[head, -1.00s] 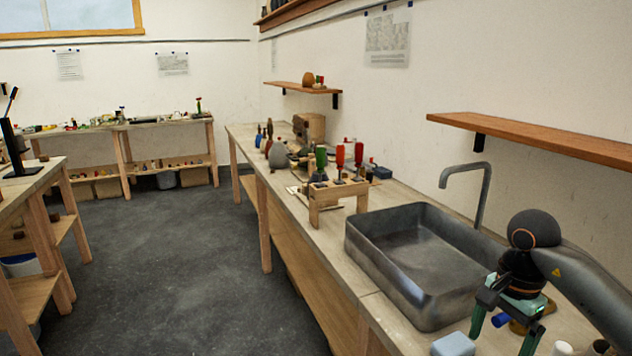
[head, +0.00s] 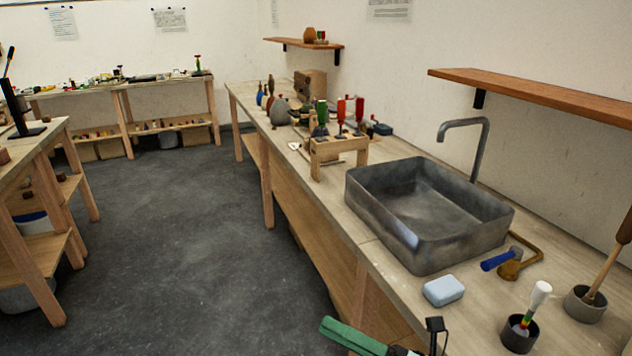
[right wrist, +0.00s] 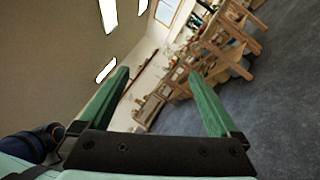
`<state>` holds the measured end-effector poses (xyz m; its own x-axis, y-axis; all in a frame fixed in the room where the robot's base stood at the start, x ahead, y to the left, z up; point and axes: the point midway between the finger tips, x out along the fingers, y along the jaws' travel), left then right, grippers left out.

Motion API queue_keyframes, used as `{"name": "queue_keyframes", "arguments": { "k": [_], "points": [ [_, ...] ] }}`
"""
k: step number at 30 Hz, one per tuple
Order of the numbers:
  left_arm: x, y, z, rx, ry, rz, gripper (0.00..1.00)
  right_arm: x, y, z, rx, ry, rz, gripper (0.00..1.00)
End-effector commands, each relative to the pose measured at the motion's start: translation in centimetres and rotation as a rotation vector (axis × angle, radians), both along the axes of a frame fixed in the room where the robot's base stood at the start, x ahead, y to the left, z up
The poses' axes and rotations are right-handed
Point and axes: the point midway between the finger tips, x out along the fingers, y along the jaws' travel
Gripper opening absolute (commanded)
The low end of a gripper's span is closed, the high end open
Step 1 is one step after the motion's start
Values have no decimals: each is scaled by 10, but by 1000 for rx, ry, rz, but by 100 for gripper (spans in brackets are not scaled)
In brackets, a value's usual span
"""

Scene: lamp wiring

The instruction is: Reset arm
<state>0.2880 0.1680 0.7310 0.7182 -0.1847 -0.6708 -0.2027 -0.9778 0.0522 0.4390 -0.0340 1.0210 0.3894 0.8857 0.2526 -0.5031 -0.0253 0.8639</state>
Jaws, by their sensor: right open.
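My right gripper (right wrist: 158,76) is open and empty. Its two green fingers stand wide apart in the right wrist view, with the room's ceiling, wall, tables and dark floor behind them. In the head view only part of the right gripper (head: 372,338) shows at the bottom edge, in front of the wooden workbench (head: 405,270). A green finger points left over the floor side of the bench. The rest of my right arm is cut off by the frame. My left gripper is in neither view.
A grey sink (head: 410,245) stands on the bench, with a blue soap bar (head: 443,290), a blue-handled tool (head: 501,259) and dark cups (head: 518,334) near it. A wooden tool rack (head: 339,153) stands beyond. Open floor (head: 190,230) lies left.

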Motion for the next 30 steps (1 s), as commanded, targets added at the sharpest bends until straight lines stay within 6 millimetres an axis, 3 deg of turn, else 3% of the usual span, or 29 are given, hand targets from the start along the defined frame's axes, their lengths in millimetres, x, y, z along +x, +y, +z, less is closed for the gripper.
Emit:
{"name": "queue_keyframes", "arguments": {
  "k": [1, 5, 7, 12, 15, 18, 20, 30],
  "points": [
    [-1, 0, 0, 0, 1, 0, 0, 4, -11, -12, 130, 184, -87, 97],
    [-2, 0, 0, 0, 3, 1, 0, 12, -54, -62, 454, 657, -313, 97],
    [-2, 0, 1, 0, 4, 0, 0, 4, -78, -104, 625, 918, -438, 97],
    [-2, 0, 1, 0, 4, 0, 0, -54, -120, -206, 984, 1459, -719, 97],
    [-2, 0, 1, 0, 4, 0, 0, -95, -130, -247, 1133, 1680, -846, 97],
    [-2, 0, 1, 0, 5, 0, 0, -127, -134, -272, 1234, 1825, -934, 97],
    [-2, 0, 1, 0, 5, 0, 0, -139, -134, -280, 1267, 1872, -965, 97],
    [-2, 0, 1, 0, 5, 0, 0, -139, -134, -280, 1267, 1872, -965, 97]
  ]
}}
